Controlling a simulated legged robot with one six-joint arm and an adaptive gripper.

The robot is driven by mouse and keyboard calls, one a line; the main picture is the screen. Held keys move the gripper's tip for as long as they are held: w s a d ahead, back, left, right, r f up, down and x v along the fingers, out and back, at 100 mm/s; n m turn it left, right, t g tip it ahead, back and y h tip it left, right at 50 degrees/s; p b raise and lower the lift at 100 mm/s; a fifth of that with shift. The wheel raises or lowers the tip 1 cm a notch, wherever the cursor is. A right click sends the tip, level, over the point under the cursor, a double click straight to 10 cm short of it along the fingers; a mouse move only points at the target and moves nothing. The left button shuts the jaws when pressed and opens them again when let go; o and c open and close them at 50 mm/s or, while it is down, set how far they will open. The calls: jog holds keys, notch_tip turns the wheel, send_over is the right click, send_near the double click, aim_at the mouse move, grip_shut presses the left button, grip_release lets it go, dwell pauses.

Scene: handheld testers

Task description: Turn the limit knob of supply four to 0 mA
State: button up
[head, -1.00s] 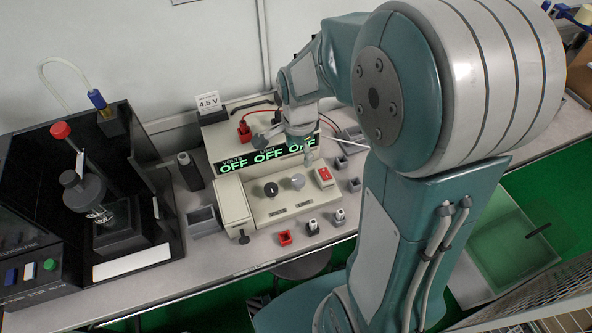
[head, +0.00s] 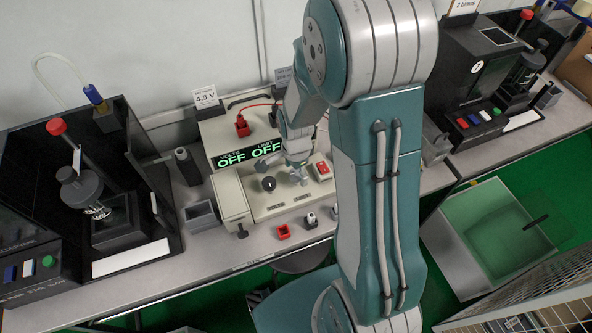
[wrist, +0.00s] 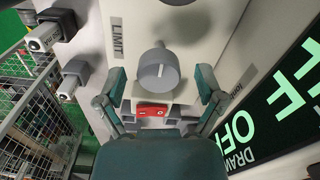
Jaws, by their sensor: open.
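The beige supply (head: 232,205) stands on the bench in the head view, with lit green OFF readouts (head: 240,157) on its sloped face. Its number is not readable to me. In the wrist view, a grey round knob (wrist: 158,72) stands beside the LIMIT label (wrist: 118,39). My gripper (wrist: 161,82) is open, with one finger on each side of this knob and a visible gap to each. In the head view my gripper (head: 298,165) is down over the panel and partly hides the grey knob. A black knob (head: 268,184) sits to its left.
The red switch (head: 322,169) is right of the knobs and also shows in the wrist view (wrist: 153,110). A 4.5 V card (head: 205,97) and a red plug (head: 242,127) are behind. A red socket block (head: 283,232) lies in front. Black testers flank the supply.

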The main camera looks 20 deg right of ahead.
jog(key=c, duration=1.1)
jog(key=shift+c, duration=0.2)
jog(key=shift+n, duration=0.4)
jog(key=n, duration=0.3)
jog(key=shift+n, duration=0.3)
jog(key=n, duration=0.4)
jog(key=shift+r, duration=0.1)
jog(key=n, duration=0.5)
jog(key=shift+w, duration=0.1)
jog(key=shift+n, duration=2.3)
